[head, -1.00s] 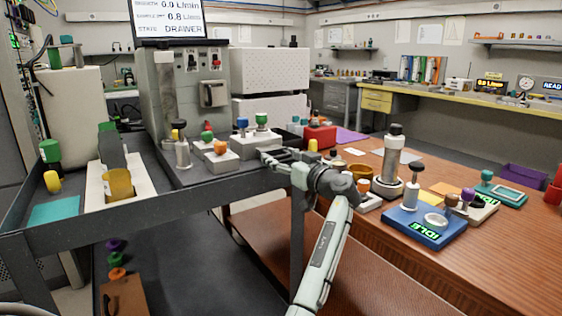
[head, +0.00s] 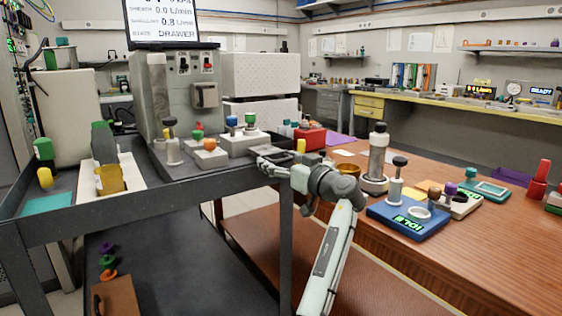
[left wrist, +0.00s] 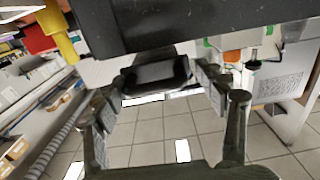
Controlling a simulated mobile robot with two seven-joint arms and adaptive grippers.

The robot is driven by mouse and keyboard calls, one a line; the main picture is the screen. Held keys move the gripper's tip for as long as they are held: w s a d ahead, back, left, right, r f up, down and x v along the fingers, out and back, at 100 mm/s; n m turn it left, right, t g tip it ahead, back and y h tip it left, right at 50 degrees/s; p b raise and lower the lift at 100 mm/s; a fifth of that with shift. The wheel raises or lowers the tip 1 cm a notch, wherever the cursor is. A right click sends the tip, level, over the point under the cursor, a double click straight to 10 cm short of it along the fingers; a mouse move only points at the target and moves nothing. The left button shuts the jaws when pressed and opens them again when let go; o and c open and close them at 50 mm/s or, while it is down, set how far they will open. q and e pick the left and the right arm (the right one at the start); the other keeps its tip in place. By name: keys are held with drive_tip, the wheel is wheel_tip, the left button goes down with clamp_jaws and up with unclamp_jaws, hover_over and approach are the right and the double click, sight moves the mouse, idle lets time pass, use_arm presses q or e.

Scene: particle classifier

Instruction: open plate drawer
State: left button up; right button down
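The grey classifier (head: 174,95) stands on the dark cart (head: 60,225), with a handle-like block (head: 205,96) on its front. A screen (head: 160,20) above it reads DRAWER. My left gripper (head: 272,157) is at the cart's right edge, beside a yellow cylinder (head: 301,146). In the left wrist view my left gripper (left wrist: 158,95) has its fingers apart. A dark recessed piece (left wrist: 155,75) lies beyond and between them, under a wide dark bar (left wrist: 190,22). I cannot tell whether this piece is the plate drawer, or whether the fingers touch it. My right gripper is out of view.
Knobbed blocks (head: 209,153) and a white holder with an amber cup (head: 109,180) stand on the cart. A wooden table (head: 450,255) on the right holds a metal cylinder (head: 377,155) and a blue device (head: 408,221). Tiled floor shows below the gripper.

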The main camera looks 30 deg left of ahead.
use_arm(q)
drive_tip(key=shift+w+d, duration=0.1)
drive_tip(key=shift+d, duration=0.05)
drive_tip(key=shift+d, duration=0.25)
drive_tip(key=v, duration=1.1)
drive_tip(key=shift+s+d, duration=0.15)
drive_tip(key=shift+s, duration=0.05)
